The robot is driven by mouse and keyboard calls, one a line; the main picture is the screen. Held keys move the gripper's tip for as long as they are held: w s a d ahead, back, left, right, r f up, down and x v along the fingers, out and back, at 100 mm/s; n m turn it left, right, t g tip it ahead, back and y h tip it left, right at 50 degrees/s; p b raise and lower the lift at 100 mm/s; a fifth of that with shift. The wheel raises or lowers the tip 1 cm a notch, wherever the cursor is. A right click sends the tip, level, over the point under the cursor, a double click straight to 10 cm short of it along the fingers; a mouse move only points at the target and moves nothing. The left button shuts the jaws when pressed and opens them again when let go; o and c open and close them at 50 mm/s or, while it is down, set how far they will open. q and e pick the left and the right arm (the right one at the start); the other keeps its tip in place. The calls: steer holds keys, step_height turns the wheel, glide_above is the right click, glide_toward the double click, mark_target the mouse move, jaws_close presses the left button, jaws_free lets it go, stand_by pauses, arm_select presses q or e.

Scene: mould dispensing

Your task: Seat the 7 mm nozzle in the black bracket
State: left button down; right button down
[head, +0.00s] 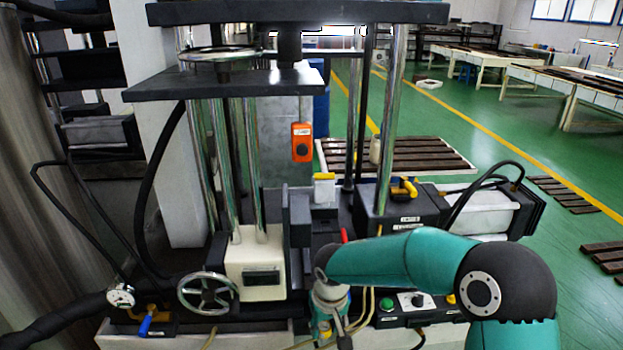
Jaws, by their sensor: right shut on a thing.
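My right arm comes in from the right, and its wrist points down at the bottom middle of the head view. My right gripper (338,338) is at the bottom edge, partly cut off and seen from above. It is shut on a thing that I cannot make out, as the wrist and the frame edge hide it. I cannot pick out the 7 mm nozzle for sure. A black upright plate (299,217) stands on the machine behind my wrist; I cannot tell whether it is the black bracket. My left gripper is not in view.
The press has steel columns (388,130), a handwheel (208,294) and a cream block (255,265). A yellow-capped container (324,188) stands behind my wrist. An orange control box (302,142) hangs above. A button panel (412,305) sits right of my wrist, with hoses close by.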

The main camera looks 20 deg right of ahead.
steer(key=shift+a, duration=0.4)
